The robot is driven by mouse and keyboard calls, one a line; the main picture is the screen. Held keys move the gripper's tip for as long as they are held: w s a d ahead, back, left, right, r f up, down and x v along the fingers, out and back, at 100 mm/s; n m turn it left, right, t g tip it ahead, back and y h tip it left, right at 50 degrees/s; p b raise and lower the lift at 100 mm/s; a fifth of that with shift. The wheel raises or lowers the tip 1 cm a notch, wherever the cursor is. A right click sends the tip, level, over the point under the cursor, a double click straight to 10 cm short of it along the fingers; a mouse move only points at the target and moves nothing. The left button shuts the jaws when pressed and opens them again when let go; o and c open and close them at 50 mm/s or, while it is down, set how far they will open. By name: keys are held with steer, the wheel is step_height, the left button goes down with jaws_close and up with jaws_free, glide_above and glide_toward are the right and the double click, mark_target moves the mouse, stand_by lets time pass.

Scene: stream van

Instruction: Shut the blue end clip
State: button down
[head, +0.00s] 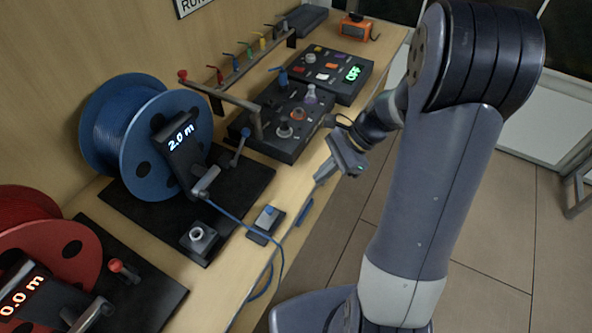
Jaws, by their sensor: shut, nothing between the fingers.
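A small clip on a dark base with a blue knob (267,220) sits near the table's front edge; I take it to be the blue end clip. At this size I cannot tell whether it is open or shut. A blue cable (240,222) runs from the blue reel (150,150) past the clip and hangs over the edge in a loop. My gripper (319,180) is shut and empty, above the front edge of the table, up and to the right of the clip and apart from it.
The blue reel's display (180,140) reads 2.0 m. A red reel (50,250) stands at lower left. Control panels (290,130) with knobs stand behind my gripper, below a rail of coloured levers (240,65). A blue bar (304,212) lies at the table edge. Open floor is on the right.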

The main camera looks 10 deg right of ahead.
steer(key=p, duration=0.1)
glide_toward(263, 225)
steer(key=w+f, duration=0.2)
steer(key=shift+w+d+f, duration=0.3)
steer(key=shift+w+f, duration=0.05)
steer(key=shift+f, duration=0.05)
steer(key=shift+a+f, duration=0.2)
steer(key=shift+a, duration=0.3)
steer(key=shift+s+a+b, duration=0.3)
steer(key=shift+s+a, duration=0.3)
steer(key=shift+s, duration=0.2)
steer(key=shift+s+a+b, duration=0.3)
steer(key=shift+s+a, duration=0.3)
steer(key=shift+s, duration=0.15)
